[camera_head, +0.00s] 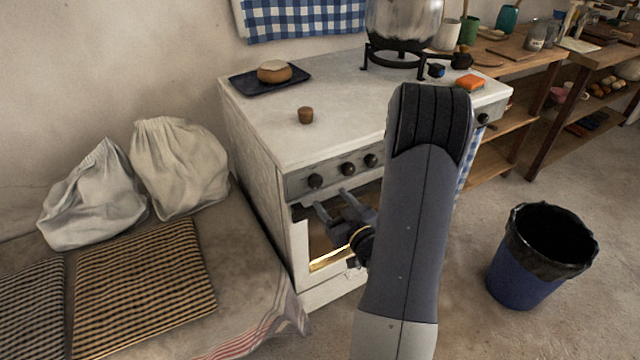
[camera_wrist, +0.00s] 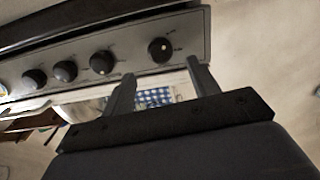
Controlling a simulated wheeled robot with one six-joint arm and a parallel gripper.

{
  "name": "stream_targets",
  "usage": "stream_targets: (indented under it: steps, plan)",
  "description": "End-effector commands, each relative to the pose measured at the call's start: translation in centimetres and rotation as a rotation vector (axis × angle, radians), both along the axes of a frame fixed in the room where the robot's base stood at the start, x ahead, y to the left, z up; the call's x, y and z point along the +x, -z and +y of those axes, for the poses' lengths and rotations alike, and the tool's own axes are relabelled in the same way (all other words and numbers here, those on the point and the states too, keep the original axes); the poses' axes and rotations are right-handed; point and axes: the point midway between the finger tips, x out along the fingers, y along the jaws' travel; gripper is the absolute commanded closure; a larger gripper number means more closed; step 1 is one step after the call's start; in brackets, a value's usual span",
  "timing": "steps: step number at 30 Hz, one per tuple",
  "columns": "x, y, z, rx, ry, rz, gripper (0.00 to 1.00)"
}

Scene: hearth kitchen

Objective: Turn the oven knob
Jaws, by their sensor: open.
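The stove (camera_head: 300,130) has a grey front panel with a row of dark round knobs. The leftmost knob (camera_head: 315,181) in the head view is closest to my gripper (camera_head: 331,200). I cannot tell from any label which one is the oven knob. My gripper is open and empty, just below and in front of the panel. In the wrist view my fingertips (camera_wrist: 161,68) point at the panel, and one knob (camera_wrist: 160,49) with a white mark lies in line with the gap between them. The fingers appear apart from it. My arm hides part of the panel.
The oven door (camera_head: 330,262) with its lit window is below my gripper. A bench with cloth sacks (camera_head: 178,165) stands at the left. A blue bin (camera_head: 525,280) is on the floor at the right.

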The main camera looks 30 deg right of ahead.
Motion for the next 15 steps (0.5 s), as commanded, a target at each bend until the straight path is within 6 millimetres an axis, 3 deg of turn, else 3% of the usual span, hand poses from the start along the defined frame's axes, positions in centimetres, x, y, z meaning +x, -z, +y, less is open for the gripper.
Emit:
stream_targets:
  steps: [6, 15]
  plan:
    - [4.1, -0.1, 0.3, 0.000, -0.003, -0.001, 0.43]
    - [6.5, 0.0, 0.3, 0.000, 0.000, 0.000, 0.43]
